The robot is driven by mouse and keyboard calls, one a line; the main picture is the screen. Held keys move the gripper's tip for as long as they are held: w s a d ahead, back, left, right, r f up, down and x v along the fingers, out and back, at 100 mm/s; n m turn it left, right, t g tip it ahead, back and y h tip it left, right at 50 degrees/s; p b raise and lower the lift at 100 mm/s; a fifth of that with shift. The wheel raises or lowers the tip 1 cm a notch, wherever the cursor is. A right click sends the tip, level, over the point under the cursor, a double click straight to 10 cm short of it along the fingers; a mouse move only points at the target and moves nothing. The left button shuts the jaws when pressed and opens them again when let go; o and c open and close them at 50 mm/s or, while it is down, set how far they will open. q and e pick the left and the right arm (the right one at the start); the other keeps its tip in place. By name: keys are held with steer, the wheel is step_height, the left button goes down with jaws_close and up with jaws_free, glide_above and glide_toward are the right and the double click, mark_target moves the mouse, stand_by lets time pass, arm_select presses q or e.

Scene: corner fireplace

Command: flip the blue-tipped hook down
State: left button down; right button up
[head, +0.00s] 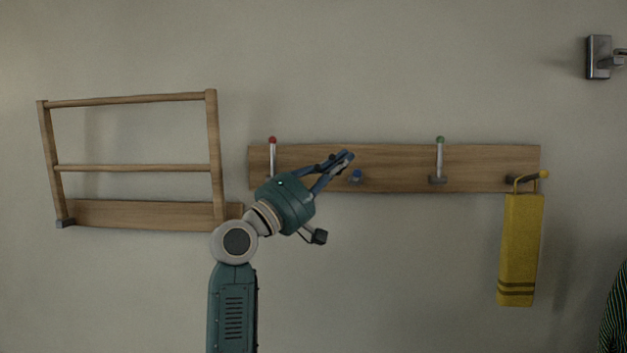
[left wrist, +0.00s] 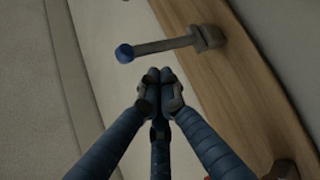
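The blue-tipped hook (head: 356,176) is on the wooden wall board (head: 480,160). In the head view its blue tip shows low on the board, and the hook appears to stick out from it rather than stand up. In the left wrist view the hook's arm (left wrist: 165,46) runs from its dark mount to the blue ball. My left gripper (head: 347,157) is beside the hook, just above and left of the tip in the head view. Its fingertips (left wrist: 160,76) are together with nothing between them, and appear apart from the hook. My right gripper is not in view.
Red-tipped (head: 272,157) and green-tipped (head: 440,158) hooks stand upright. A yellow towel (head: 521,250) hangs at the yellow-tipped hook (head: 544,174). A wooden rack (head: 130,168) is left of the board. A metal wall fixture (head: 598,57) is at upper right. Wall below the board's middle is clear.

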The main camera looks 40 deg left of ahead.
arm_select(q)
steer(key=a+v, duration=0.2)
steer(key=v, duration=0.9)
steer(key=shift+a, duration=0.25)
steer(key=shift+w+d+r, duration=0.1)
